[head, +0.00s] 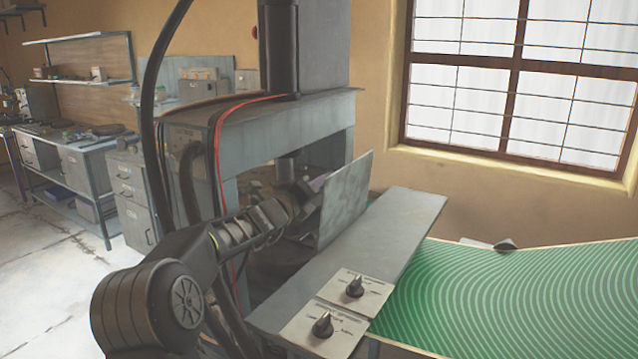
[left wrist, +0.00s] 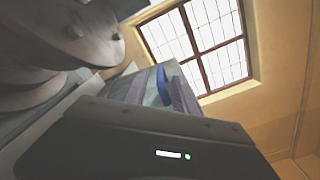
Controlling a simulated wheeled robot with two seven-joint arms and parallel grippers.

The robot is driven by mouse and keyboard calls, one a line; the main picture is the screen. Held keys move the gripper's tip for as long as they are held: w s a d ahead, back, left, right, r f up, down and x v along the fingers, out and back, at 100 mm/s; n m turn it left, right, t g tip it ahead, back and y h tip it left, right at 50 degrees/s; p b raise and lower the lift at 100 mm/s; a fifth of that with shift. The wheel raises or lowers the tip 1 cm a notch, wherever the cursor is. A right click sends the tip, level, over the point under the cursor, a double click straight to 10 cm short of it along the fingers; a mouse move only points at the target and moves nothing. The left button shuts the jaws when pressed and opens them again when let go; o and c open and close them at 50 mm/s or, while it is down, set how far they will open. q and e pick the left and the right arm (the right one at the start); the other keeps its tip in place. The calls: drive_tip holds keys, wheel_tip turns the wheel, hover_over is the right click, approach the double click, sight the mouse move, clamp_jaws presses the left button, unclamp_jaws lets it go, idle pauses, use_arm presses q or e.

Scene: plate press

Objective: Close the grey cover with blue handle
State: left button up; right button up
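The grey cover (head: 345,203) stands raised and tilted at the press opening, at the left edge of the grey bench top. My left arm reaches in from the lower left, and my left gripper (head: 305,205) is at the cover's left side, largely dark and hard to make out there. In the left wrist view, the two purple-grey fingers of my left gripper (left wrist: 160,92) are apart. The blue handle (left wrist: 164,84) shows between them, close to the right finger; I cannot tell if they touch. The handle is hidden in the head view. My right gripper is not in view.
The press frame (head: 272,115) with hanging cables stands behind and left of the cover. Two knob panels (head: 352,288) sit on the front of the bench top (head: 405,215). A green patterned surface (head: 510,300) lies at right. The bench top's middle is clear.

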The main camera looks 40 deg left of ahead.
use_arm(q)
drive_tip(key=shift+c, duration=0.2)
drive_tip(key=shift+f, duration=0.1)
clamp_jaws()
